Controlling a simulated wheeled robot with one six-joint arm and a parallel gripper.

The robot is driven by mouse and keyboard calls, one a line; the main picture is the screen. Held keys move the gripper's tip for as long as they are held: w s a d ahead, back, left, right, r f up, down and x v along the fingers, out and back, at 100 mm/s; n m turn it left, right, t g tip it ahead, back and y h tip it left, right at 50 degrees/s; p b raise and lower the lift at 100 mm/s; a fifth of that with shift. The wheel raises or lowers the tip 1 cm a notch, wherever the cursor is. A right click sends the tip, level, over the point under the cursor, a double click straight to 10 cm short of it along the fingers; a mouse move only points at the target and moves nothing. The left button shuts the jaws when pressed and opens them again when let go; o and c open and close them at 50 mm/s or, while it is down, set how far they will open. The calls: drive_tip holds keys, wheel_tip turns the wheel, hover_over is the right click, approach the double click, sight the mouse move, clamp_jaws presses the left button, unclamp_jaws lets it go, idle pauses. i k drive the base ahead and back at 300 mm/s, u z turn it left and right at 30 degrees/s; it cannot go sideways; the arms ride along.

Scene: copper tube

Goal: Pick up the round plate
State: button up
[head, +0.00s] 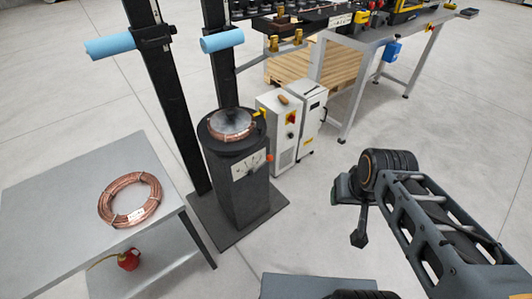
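A grey, round, plate-like disc (231,120) lies on top of the black pedestal (238,182) left of centre. A copper coil (236,137) shows around its edge, so the disc appears to sit over or inside that coil. My gripper (360,238) hangs at the end of my arm, to the right of the pedestal and well apart from the disc. It is small and dark in this view, and I cannot tell whether its fingers are open or shut. I see nothing clearly held in it.
A grey table (60,205) at left carries a second copper coil (131,199). A red can (128,259) is below it. Tall black posts with blue rollers (110,46) rise beside the pedestal. White cabinets (283,128) stand behind it. Floor between pedestal and gripper is clear.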

sight(233, 121)
drive_tip(key=u, duration=0.65)
drive_tip(key=i, duration=0.9)
drive_tip(key=u, duration=1.2)
drive_tip(key=i, duration=0.35)
drive_tip(key=u, duration=0.3)
